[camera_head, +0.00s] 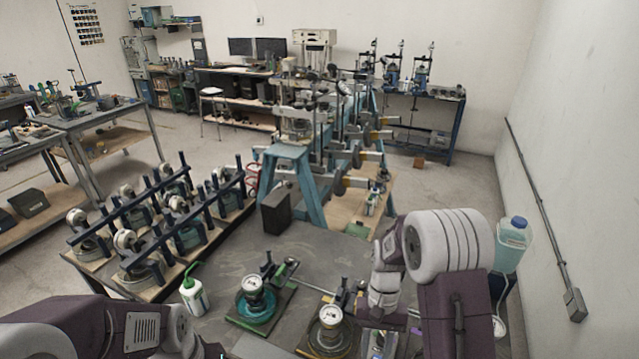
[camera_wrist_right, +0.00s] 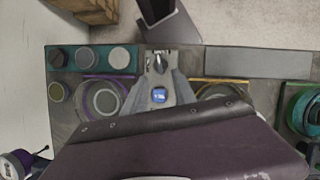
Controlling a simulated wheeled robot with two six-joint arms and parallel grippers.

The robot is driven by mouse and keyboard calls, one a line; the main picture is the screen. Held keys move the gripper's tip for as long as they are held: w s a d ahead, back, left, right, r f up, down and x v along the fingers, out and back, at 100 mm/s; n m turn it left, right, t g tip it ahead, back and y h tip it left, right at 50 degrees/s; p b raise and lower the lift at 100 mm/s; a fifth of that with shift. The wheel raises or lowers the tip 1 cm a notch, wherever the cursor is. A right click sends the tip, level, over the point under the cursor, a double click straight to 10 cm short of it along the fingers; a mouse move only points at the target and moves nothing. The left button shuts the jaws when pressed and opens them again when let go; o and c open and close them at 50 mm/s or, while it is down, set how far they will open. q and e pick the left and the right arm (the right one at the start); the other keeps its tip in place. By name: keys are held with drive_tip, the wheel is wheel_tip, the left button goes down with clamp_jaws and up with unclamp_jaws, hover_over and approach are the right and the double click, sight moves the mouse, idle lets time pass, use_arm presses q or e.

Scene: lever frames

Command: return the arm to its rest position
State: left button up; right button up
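My left arm (camera_head: 125,328), purple and white, reaches in along the bottom left edge of the head view. Its gripper end is low and mostly cut off by the bottom edge, so its fingers do not show clearly. My right arm (camera_head: 448,245) is bent up over the right side of the bench (camera_head: 235,265), with its white wrist (camera_head: 385,285) pointing down beside a yellow-ringed dial device (camera_head: 331,318). In the right wrist view a purple arm part (camera_wrist_right: 190,145) fills the bottom.
A green-ringed dial device (camera_head: 256,300) and a white bottle (camera_head: 193,292) stand on the bench. A blue rack of devices (camera_head: 160,215) is at left, tall lever frames (camera_head: 310,150) behind. A blue-capped container (camera_head: 511,243) stands right of my right arm. A purple-ringed device (camera_wrist_right: 102,97) shows in the wrist view.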

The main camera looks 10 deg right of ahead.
drive_tip(key=s+t+b, duration=0.1)
drive_tip(key=b, duration=0.1)
drive_tip(key=s+a+n+t+b, duration=0.1)
drive_tip(key=b, duration=0.1)
drive_tip(key=s+n+t+h+b, duration=0.1)
drive_tip(key=t+b, duration=0.1)
drive_tip(key=shift+s+a, duration=0.15)
drive_tip(key=shift+s, duration=0.05)
drive_tip(key=shift+s+d+f+n+t, duration=0.3)
drive_tip(key=shift+s+f+n+t, duration=0.25)
drive_tip(key=shift+t, duration=0.25)
drive_tip(key=shift+w, duration=0.45)
drive_tip(key=shift+s+r, duration=0.1)
drive_tip(key=shift+s, duration=0.15)
